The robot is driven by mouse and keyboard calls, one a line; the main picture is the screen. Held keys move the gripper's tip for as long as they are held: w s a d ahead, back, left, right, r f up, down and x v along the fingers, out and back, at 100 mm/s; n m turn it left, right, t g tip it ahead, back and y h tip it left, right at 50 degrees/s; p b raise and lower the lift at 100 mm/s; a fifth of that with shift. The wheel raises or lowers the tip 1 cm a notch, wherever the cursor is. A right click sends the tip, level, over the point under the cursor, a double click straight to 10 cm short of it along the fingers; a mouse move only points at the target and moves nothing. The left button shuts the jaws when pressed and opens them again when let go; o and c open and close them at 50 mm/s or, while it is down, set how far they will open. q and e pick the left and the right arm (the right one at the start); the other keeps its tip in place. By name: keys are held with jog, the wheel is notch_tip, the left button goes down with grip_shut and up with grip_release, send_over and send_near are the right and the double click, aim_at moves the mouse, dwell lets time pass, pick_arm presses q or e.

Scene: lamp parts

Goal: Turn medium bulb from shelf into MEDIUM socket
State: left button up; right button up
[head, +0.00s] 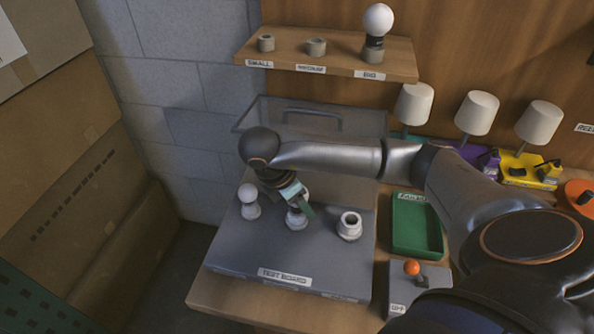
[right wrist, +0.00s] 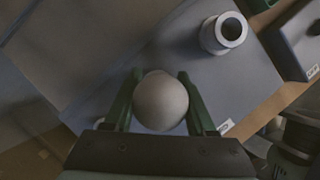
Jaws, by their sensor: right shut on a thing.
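The test board (head: 240,264) is a grey box top with three white sockets in a row. My right gripper (head: 297,205) is over the middle socket (head: 297,220). In the right wrist view its green fingers (right wrist: 160,100) are shut on a round white bulb (right wrist: 161,101). The bulb's base and its seat in the socket are hidden by the gripper. On the shelf (head: 345,58), the SMALL holder (head: 266,43) and the MEDIUM holder (head: 316,47) are empty. My left gripper is not in view.
A white bulb (head: 248,194) sits in the left socket. The right socket (head: 349,226) is empty. A big bulb (head: 378,20) stands on the shelf. A green tray (head: 416,225), a lever box with an orange knob (head: 411,268) and several lamps (head: 477,113) stand at right.

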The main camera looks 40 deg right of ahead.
jog(key=shift+r+m+p, duration=0.1)
jog(key=shift+m+p, duration=0.2)
jog(key=shift+p, duration=0.15)
jog(key=shift+a+m+g+p, duration=0.1)
jog(key=shift+m+g+p, duration=0.3)
jog(key=shift+m+p, duration=0.35)
jog(key=o, duration=1.2)
jog(key=shift+a+r, duration=0.1)
jog(key=shift+r, duration=0.2)
jog(key=p+v, duration=0.1)
jog(key=v, duration=1)
jog(key=shift+r, duration=0.3)
